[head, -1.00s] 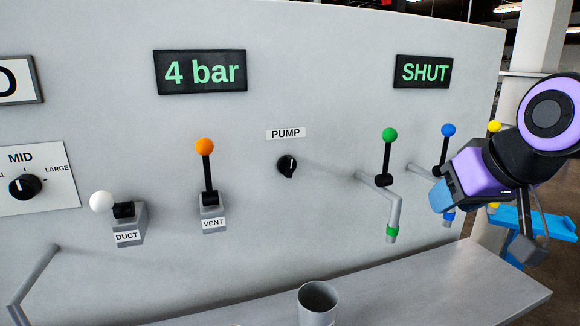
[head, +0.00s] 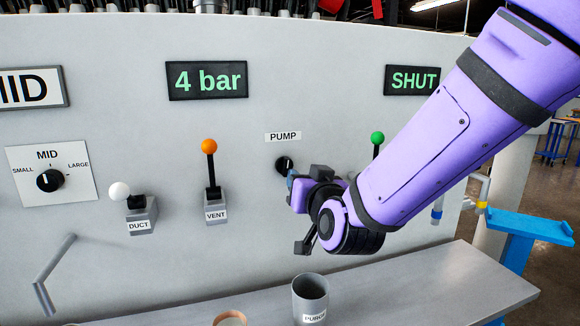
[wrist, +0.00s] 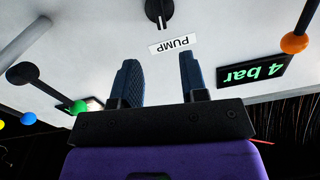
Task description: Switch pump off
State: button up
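The pump knob (head: 285,164) is a small black rotary knob on the grey panel, below the PUMP label (head: 283,137). In the wrist view the knob (wrist: 158,12) shows at the top edge, partly cut off, with a light pointer mark. My gripper (head: 291,182) is just in front of and below the knob in the head view, overlapping its lower edge. In the wrist view my gripper's two blue fingers (wrist: 158,60) are apart with nothing between them, and they point towards the knob. I see no clear contact with it.
The orange-topped VENT lever (head: 212,168) and white-topped DUCT lever (head: 128,196) are left of the knob. A green-topped lever (head: 377,140) is right, partly behind my arm. A grey cup (head: 310,298) stands on the shelf (head: 430,290) below. Displays read 4 bar (head: 207,80) and SHUT (head: 412,80).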

aim_at(288, 164)
jog(key=x, duration=1.1)
jog(key=shift+s, duration=0.1)
